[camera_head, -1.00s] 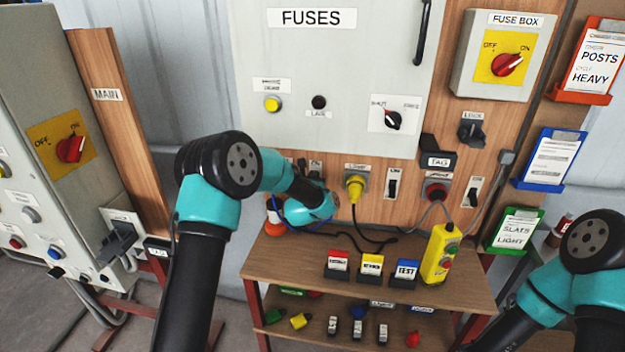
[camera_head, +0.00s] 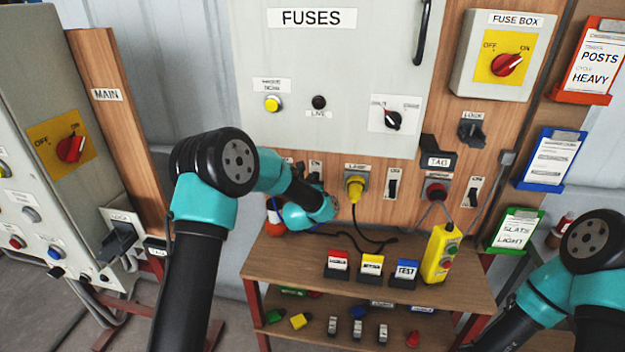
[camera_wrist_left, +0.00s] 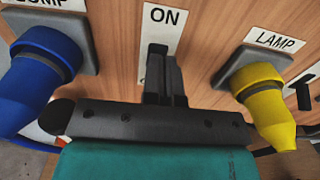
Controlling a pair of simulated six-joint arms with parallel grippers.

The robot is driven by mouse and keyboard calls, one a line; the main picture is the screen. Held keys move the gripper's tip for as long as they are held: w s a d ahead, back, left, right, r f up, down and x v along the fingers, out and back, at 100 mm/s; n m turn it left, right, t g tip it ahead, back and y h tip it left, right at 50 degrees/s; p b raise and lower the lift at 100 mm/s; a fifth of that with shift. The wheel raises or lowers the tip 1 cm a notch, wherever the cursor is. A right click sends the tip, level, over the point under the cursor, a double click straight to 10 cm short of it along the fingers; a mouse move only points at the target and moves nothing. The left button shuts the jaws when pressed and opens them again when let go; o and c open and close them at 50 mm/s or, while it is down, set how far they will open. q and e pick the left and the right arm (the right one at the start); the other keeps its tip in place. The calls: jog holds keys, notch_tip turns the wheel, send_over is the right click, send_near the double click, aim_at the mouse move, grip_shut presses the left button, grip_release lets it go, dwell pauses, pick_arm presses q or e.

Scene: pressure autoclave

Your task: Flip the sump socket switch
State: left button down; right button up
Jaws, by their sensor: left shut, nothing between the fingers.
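The sump socket (camera_wrist_left: 85,45), its label partly cut off, holds a blue plug (camera_wrist_left: 35,75) at the left of the left wrist view. Beside it is the switch plate (camera_wrist_left: 162,22) marked ON. The dark switch (camera_wrist_left: 158,48) on it is mostly hidden behind my left gripper (camera_wrist_left: 163,65). The gripper's fingers are shut and empty, and their tips are at the switch. I cannot tell whether they touch it or how it is set. In the head view my left arm covers most of this socket; the plate's top (camera_head: 315,166) shows. My right gripper is out of view.
The yellow lamp plug (camera_wrist_left: 265,100) sits close right of my left gripper; it also shows in the head view (camera_head: 355,187). A shelf (camera_head: 290,260) below bears coloured tags and a yellow control box (camera_head: 440,254). A cable hangs below the lamp plug.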

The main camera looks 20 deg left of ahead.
pick_arm(q)
jog(key=shift+s+r, duration=0.3)
jog(key=shift+s, duration=0.35)
jog(key=s, duration=0.6)
jog(key=shift+d, duration=0.25)
dwell(0.4)
